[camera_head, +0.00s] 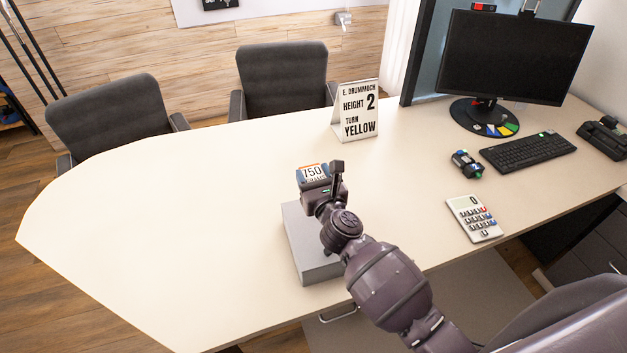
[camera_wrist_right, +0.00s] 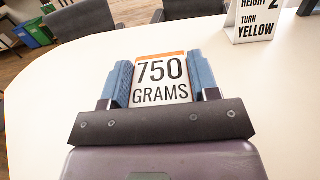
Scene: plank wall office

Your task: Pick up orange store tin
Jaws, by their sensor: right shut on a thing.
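The orange store tin (camera_head: 312,172) shows a white label reading 750 GRAMS and an orange edge. In the right wrist view the tin (camera_wrist_right: 161,78) sits between the two blue finger pads, its label facing the camera. My right gripper (camera_head: 322,180) is shut on it, with one pad on each side; the gripper also shows in the right wrist view (camera_wrist_right: 160,84). The tin appears by the far end of a grey block (camera_head: 312,268). I cannot tell whether it touches a surface below. The gripper hides part of the tin. My left gripper is not in view.
The pale table (camera_head: 150,220) is clear to the left. A sign (camera_head: 356,110) stands behind the tin. A calculator (camera_head: 474,218), a small dark device (camera_head: 466,163), a keyboard (camera_head: 527,152) and a monitor (camera_head: 515,55) are to the right. Chairs (camera_head: 110,115) line the far side.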

